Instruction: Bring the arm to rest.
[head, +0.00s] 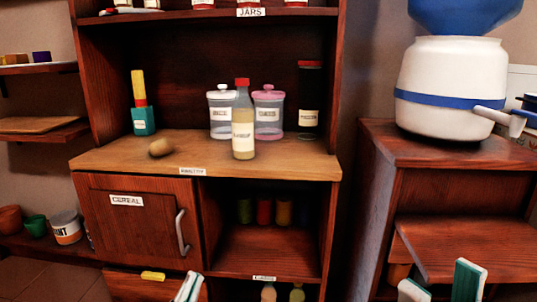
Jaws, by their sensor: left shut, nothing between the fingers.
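My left gripper (188,287) shows at the bottom edge, left of the middle. Its white and green fingers are together with nothing between them. It is in front of the lower part of the cabinet, below the cereal door (140,235). My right gripper (440,287) shows at the bottom right. Its two fingers stand apart with nothing seen between them. It is in front of the right-hand wooden cabinet (470,247). Most of both arms is out of the picture.
On the wooden counter (210,168) stand a bottle (243,130), two lidded jars (222,112), a dark jar (309,105), a teal container (143,120) and a brown roundish object (161,147). A white and blue dispenser (447,80) stands at right. The cereal door's handle (181,232) sticks out.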

